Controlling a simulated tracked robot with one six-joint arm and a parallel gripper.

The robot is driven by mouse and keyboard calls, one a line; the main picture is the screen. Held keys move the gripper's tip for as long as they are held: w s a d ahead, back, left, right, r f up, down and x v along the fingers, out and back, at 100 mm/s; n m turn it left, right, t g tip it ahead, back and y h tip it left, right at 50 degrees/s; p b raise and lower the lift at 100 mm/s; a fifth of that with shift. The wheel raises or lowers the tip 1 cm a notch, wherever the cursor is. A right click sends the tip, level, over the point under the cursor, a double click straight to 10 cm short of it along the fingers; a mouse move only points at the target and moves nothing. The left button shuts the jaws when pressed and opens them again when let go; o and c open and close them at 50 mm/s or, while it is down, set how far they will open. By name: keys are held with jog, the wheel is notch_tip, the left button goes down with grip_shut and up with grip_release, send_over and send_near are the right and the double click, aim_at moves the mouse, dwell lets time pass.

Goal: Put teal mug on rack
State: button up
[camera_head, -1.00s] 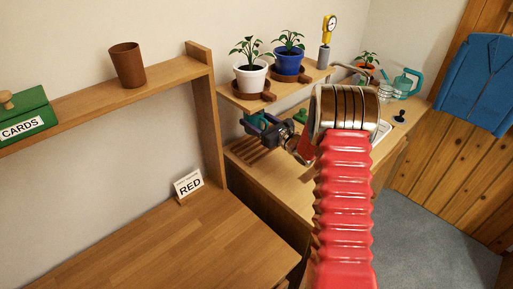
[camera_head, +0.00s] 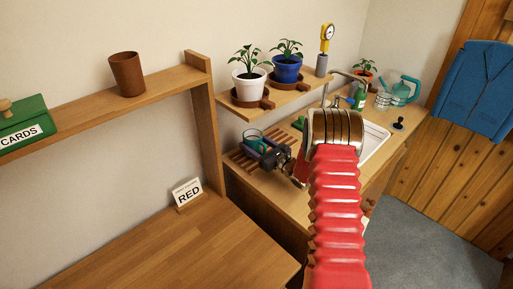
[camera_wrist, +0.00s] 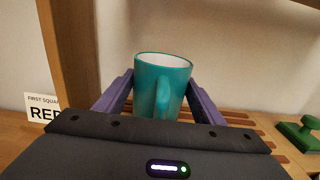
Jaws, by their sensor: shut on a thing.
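The teal mug (camera_wrist: 162,88) is upright between the purple fingers of my gripper (camera_wrist: 161,80) in the wrist view, its handle facing the camera. My gripper is shut on it. In the head view the mug (camera_head: 252,136) shows only partly behind my gripper (camera_head: 262,147). The slatted wooden rack (camera_head: 238,162) is on the counter under and beside the mug. Its slats (camera_wrist: 240,121) also show behind the mug in the wrist view. The mug's base is hidden, so I cannot tell whether it touches the slats.
A shelf (camera_head: 236,106) with two potted plants hangs above the rack. A wooden post (camera_head: 207,130) stands to its left. A green-handled item (camera_wrist: 300,133) lies right of the rack. A "RED" sign (camera_head: 187,190) stands on the left desk.

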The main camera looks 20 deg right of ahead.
notch_tip(320, 180, down, 2)
jog(key=shift+f, duration=0.15)
jog(key=o, duration=1.2)
jog(key=shift+f, duration=0.1)
jog(key=shift+o, duration=0.2)
jog(key=v, duration=1.2)
